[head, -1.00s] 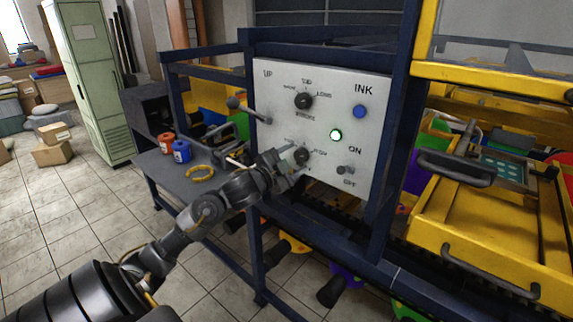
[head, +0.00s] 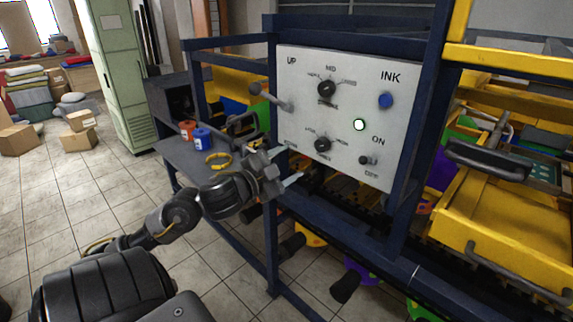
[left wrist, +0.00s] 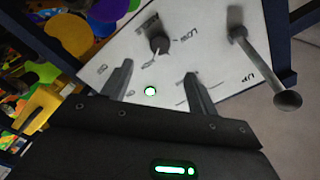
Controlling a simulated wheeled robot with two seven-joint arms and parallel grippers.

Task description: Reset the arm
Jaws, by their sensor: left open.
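My left gripper (head: 284,166) is open and empty in the head view, in front of the lower left edge of the white control panel (head: 305,72). It is apart from the lower black knob (head: 322,144). In the left wrist view the two fingers of the left gripper (left wrist: 158,85) stand apart, with the panel (left wrist: 222,72) behind them and a black knob (left wrist: 160,44) beyond. The panel also has an upper knob (head: 326,88), a blue button (head: 386,100), a lit green-rimmed light (head: 359,125) and an ON/OFF switch (head: 368,160). My right gripper is out of view.
A lever (head: 272,98) sticks out from the panel's left side. Blue frame posts (head: 428,100) and a yellow tray (head: 500,235) stand to the right. A dark side table (head: 182,158) holds an orange-red jar (head: 187,130), a blue jar (head: 202,138) and a yellow ring (head: 218,160).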

